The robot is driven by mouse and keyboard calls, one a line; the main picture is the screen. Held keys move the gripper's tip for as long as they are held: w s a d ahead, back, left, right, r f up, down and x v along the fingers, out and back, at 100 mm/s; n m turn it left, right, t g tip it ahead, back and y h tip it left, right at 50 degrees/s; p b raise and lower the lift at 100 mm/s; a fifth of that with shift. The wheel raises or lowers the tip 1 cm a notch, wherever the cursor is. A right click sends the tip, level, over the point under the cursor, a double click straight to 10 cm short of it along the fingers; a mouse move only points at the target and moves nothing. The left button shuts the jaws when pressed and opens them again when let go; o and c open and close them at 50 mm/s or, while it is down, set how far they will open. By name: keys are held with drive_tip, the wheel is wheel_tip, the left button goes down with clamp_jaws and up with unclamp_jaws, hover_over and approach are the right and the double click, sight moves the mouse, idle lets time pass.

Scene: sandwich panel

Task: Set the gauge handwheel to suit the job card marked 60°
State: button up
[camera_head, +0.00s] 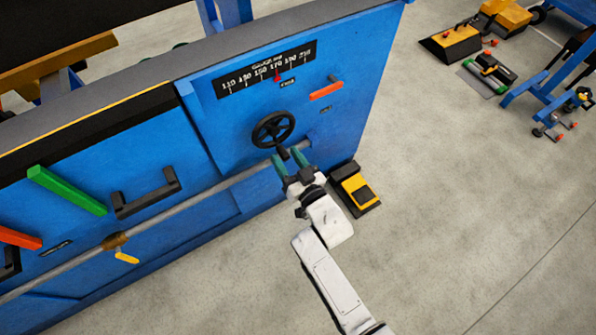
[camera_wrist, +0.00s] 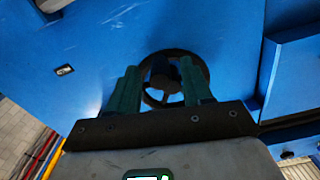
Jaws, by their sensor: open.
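The black gauge handwheel (camera_head: 272,129) is on the blue panel, below the gauge scale (camera_head: 266,69). The scale's printed numbers run from about 110 to 210, and its red pointer (camera_head: 277,76) stands near 170. My gripper (camera_head: 289,157) is open just below and in front of the handwheel. A dark knob or handle of the wheel appears between the green fingers; contact cannot be told. In the wrist view the handwheel (camera_wrist: 203,72) is behind and between the open fingers (camera_wrist: 161,90), which hide part of its rim. I see no job card marked 60°.
An orange lever (camera_head: 326,91) is right of the scale. A green lever (camera_head: 68,190) and a black handle (camera_head: 147,196) are further left. A grey rail (camera_head: 190,204) runs along the panel below the wheel. A yellow-black pedal (camera_head: 356,190) is on the floor.

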drive_tip(key=p+v, duration=0.3)
drive_tip(key=v, duration=0.6)
drive_tip(key=shift+s, duration=0.15)
drive_tip(key=shift+d, duration=0.1)
drive_tip(key=s+d+f+m+g+h, duration=0.2)
drive_tip(key=d+m+g+h, duration=0.2)
drive_tip(key=d+h, duration=0.85)
drive_tip(key=s+d+r+m+g+y, duration=0.25)
drive_tip(key=s+d+g, duration=0.35)
drive_tip(key=s+d, duration=0.7)
drive_tip(key=s+d+r+n+g, duration=0.1)
drive_tip(key=s+r+g, duration=0.3)
drive_tip(key=s, duration=0.6)
wheel_tip(320, 180, up, 18)
drive_tip(key=p, duration=1.7)
drive_tip(key=shift+s+d+f+p, duration=0.15)
drive_tip(key=shift+d+f+p, duration=0.05)
drive_tip(key=shift+f+p, duration=0.1)
